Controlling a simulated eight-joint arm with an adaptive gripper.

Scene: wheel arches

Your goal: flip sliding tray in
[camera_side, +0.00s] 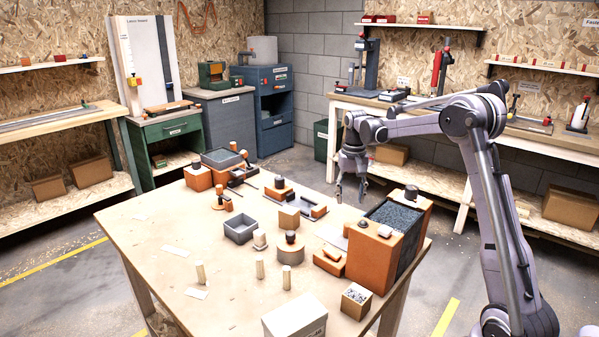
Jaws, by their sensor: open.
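My gripper (350,197) hangs fingers-down over the back right part of the wooden table (170,270), open with nothing between its fingers. It is behind and left of a large orange box (369,262) with a dark granular top. I cannot tell for sure which thing is the sliding tray. A small grey open tray (239,231) lies near the table's middle, apart from my gripper. Another dark grey tray-like top (222,160) is on an orange fixture (198,178) at the table's far left.
Orange and black fixtures (310,209) stand left of my gripper. A round wooden block (290,252), several pegs, a small box of bits (356,299) and a white box (295,320) stand nearer the front.

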